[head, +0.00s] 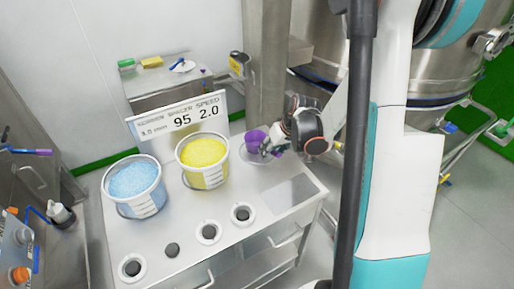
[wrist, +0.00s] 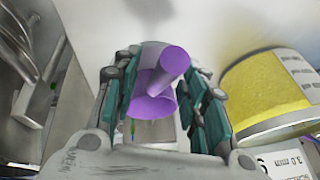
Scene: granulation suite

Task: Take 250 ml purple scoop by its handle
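The purple scoop (head: 256,139) is at the back right of the white cart top, at a clear round dish (head: 247,158). My gripper (head: 274,146) is close against its right side in the head view and hides part of it. In the wrist view the scoop (wrist: 154,105) is between my two fingers, its round handle (wrist: 175,62) pointing toward the camera. My gripper (wrist: 163,105) is open, with the fingers on both sides of the scoop and wider apart than the handle. I cannot tell whether either finger touches it.
A bucket of yellow granules (head: 204,153) stands just left of the scoop and close to my fingers in the wrist view. A bucket of blue granules (head: 133,182) is further left. A sign (head: 180,118) stands behind them.

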